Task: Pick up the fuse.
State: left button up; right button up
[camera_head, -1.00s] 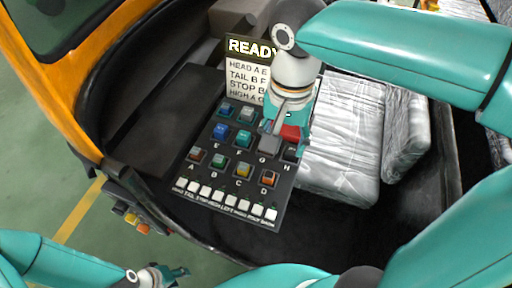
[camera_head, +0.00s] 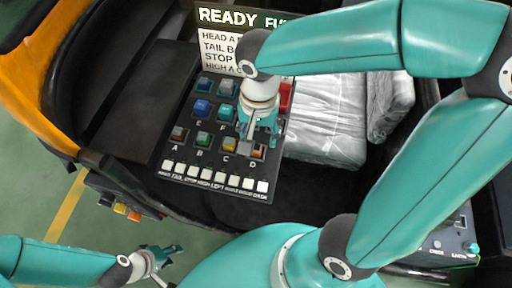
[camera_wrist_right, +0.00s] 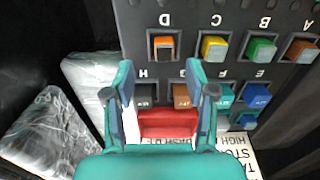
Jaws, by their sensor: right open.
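The fuse panel (camera_head: 172,151) carries several coloured fuses in lettered slots. The nearest lettered row has a brown fuse at A (camera_head: 178,133), green at B (camera_head: 203,138), yellow at C (camera_head: 230,144) and orange at D (camera_head: 257,151). D also shows in the right wrist view (camera_wrist_right: 163,46). A blue fuse sits at E (camera_head: 202,108) and a teal one at F (camera_head: 227,113). My right gripper (camera_wrist_right: 160,80) is open and empty, pointing at the panel near D, G and H; its arm hides part of the panel. My left gripper (camera_head: 172,250) is low at the left, away from the panel.
A red block (camera_head: 286,95) is at the panel's right edge; it shows behind my fingers in the wrist view (camera_wrist_right: 167,124). Wrapped silver packages (camera_head: 325,120) lie right of the panel. A row of white buttons (camera_head: 215,178) lines its front. A lit screen (camera_head: 235,17) reads READY.

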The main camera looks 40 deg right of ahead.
aim_at(256, 147)
jog(key=f, duration=0.5)
jog(key=shift+w+a, duration=0.1)
jog(key=shift+w, duration=0.2)
jog(key=c, duration=0.8)
